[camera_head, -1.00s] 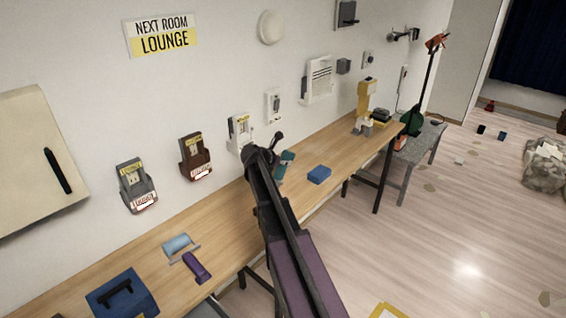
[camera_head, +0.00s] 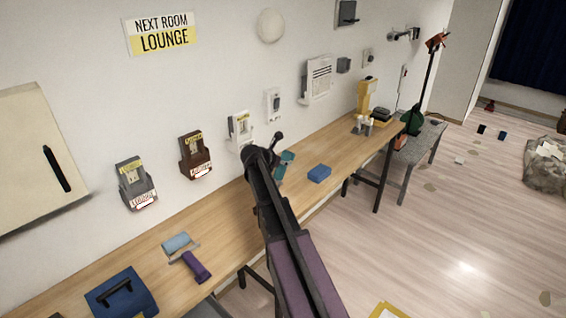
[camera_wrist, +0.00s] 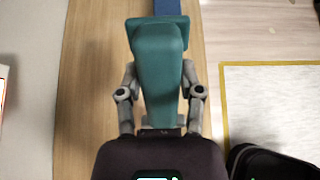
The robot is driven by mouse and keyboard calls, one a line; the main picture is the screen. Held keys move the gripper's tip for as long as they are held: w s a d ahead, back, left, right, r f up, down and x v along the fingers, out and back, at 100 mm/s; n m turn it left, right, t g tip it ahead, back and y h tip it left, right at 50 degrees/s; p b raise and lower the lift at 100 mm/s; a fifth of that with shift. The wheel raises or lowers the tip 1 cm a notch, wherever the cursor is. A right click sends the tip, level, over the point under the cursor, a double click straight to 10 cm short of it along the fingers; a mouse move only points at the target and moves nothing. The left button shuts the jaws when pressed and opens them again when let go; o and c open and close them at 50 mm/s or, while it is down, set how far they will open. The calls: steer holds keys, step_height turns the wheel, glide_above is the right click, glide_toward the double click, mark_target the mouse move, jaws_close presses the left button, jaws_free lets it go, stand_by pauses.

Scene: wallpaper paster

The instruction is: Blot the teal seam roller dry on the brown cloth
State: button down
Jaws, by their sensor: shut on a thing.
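The teal seam roller (camera_wrist: 160,60) fills the middle of the wrist view, between the two grey fingers of my gripper (camera_wrist: 159,75). The fingers are shut on it from both sides. In the head view a small part of the teal roller (camera_head: 287,160) shows just right of my arm's end, over the bench. My arm hides most of the gripper there. Whether the roller touches the bench is hard to tell. I cannot make out a brown cloth in either view.
A blue block (camera_head: 319,174) lies on the wooden bench (camera_head: 222,226) right of the teal roller. A light-blue roller with a purple handle (camera_head: 197,267) and a blue case (camera_head: 121,297) lie at the left. Grey (camera_head: 136,185) and brown (camera_head: 195,156) holders hang on the wall. Yellow equipment stands farther back.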

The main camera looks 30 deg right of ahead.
mark_target(279, 169)
steer(key=shift+f+b, duration=1.15)
stand_by(4.0)
steer(key=shift+r, duration=0.1)
stand_by(0.5)
stand_by(0.3)
steer(key=shift+s+a, duration=0.2)
steer(key=shift+a, duration=0.35)
steer(key=shift+s+a, duration=0.2)
steer(key=shift+a, duration=0.3)
steer(key=shift+a, duration=0.1)
steer(key=shift+s+a, duration=0.25)
steer(key=shift+a, duration=0.3)
steer(key=shift+s+a, duration=0.25)
steer(key=shift+a, duration=0.3)
